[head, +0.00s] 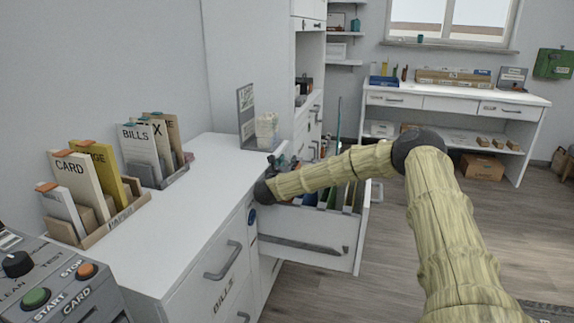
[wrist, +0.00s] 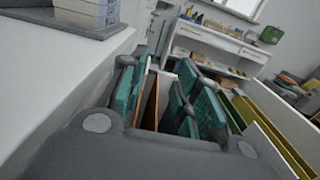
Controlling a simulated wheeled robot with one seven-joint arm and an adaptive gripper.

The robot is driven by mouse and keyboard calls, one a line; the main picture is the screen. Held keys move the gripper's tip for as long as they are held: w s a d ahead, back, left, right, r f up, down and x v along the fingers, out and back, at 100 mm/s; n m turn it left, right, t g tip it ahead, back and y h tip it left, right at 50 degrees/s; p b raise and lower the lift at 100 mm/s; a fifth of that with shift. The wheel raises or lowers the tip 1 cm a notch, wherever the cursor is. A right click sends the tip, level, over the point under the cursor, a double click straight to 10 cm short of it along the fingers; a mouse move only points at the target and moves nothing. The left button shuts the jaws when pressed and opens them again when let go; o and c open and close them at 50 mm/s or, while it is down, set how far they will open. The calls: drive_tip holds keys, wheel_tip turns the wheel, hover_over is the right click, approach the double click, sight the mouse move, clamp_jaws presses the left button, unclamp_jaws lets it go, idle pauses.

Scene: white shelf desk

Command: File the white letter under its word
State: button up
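Pale letters stand in two holders on the white desk in the head view. The near holder (head: 118,212) has a small white one (head: 62,209) whose word I cannot read, a cream one reading CARD (head: 84,184) and a yellow one (head: 104,170). The far holder (head: 176,179) has a white one reading BILLS (head: 139,148) and others behind it. My gripper (wrist: 158,100) is at the open drawer (head: 305,232), its teal-padded fingers apart. Thin brown and white edges show between them, not clearly gripped. Coloured dividers (head: 330,196) stand in the drawer.
A grey panel with buttons (head: 50,285) sits at the desk's near left. A closed drawer marked BILLS (head: 222,272) is in the desk front. A grey stand (head: 246,115) is at the desk's far end. Floor right of the open drawer is clear.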

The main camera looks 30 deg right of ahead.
drive_tip(key=v, duration=1.2)
idle(0.7)
